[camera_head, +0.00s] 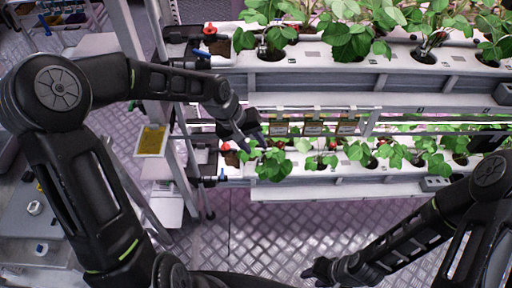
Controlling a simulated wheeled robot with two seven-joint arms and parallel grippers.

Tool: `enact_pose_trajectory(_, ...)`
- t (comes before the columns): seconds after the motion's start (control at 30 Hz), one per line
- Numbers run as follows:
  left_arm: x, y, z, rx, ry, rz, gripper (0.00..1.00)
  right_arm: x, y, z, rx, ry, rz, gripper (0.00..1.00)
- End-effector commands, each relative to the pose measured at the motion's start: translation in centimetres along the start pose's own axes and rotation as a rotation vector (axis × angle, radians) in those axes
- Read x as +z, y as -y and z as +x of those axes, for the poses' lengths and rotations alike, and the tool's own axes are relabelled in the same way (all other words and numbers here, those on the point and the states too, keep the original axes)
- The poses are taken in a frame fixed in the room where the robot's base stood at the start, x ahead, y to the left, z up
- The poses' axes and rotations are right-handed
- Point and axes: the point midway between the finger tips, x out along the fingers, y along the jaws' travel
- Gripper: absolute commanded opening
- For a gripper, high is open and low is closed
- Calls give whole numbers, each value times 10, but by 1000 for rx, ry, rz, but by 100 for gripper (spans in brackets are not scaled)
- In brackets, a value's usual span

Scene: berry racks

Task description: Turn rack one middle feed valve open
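The rack carries two visible white planting troughs, an upper one (300,82) and a lower one (300,190). At the lower trough's left end are a small red valve part (226,147) and a blue part (221,176). The upper trough's left end has a similar red part (210,29) and blue part (200,53). My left gripper (250,140) is at the lower trough's left end, just right of the red part; contact cannot be told. Its fingers are dark and partly overlap leaves. My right gripper (314,272) is low over the floor, away from the rack.
Strawberry plants (355,38) fill the troughs. Small label cards (313,128) hang between the tiers. A yellow card (152,141) is on the left by the rack post. The metal tread floor (270,235) before the rack is clear.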

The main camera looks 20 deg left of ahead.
Motion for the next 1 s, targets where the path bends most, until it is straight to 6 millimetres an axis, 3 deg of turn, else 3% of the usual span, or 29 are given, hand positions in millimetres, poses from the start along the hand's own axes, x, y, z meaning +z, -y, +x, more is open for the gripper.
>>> enact_pose_trajectory(0.17,8,-2,11,14,13,8,35,0,0,-1,0,0,0,36)
enact_pose_trajectory(0.47,8,-2,13,16,13,9,35,0,0,-1,0,0,0,36)
enact_pose_trajectory(0.73,11,-3,17,22,14,13,55,0,0,-1,0,0,0,36)
enact_pose_trajectory(0.87,24,-5,40,55,19,34,66,0,1,-1,-2,-2,-2,36)
enact_pose_trajectory(1.0,50,-7,78,100,18,66,77,-1,2,-2,-5,-6,-4,36)
